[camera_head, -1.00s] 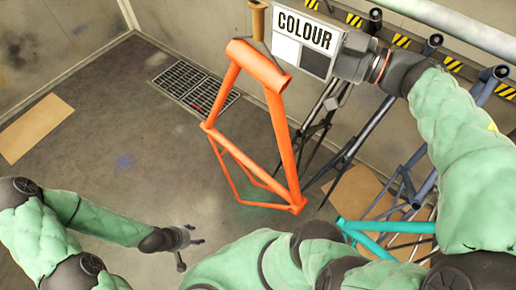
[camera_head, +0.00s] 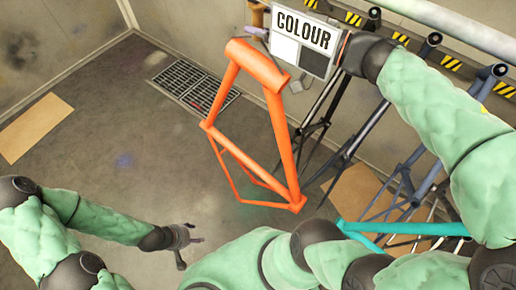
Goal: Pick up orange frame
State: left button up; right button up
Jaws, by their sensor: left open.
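The orange frame (camera_head: 276,132) stands out in the middle of the view, its thick tube at the top and its narrow end low. I cannot tell what holds it up. My right arm comes in from the right, and its wrist meets the right edge of the COLOUR sign (camera_head: 303,43). The right gripper is mostly hidden behind that sign, just above the frame's top; small grey parts by the sign's lower edge may be its fingers. My left gripper (camera_head: 193,240) is open and empty, low over the floor, left of the frame's lower end and apart from it.
Dark and grey-blue frames hang along the right, behind my right arm. A teal frame (camera_head: 390,228) lies low right. A floor grate (camera_head: 190,84) and a cardboard sheet (camera_head: 35,126) lie at left. The floor between is clear.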

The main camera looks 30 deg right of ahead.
jog(key=shift+w+a, duration=0.35)
jog(key=shift+w, duration=0.1)
grip_shut()
jog(key=shift+r, duration=0.25)
jog(key=shift+r, duration=0.1)
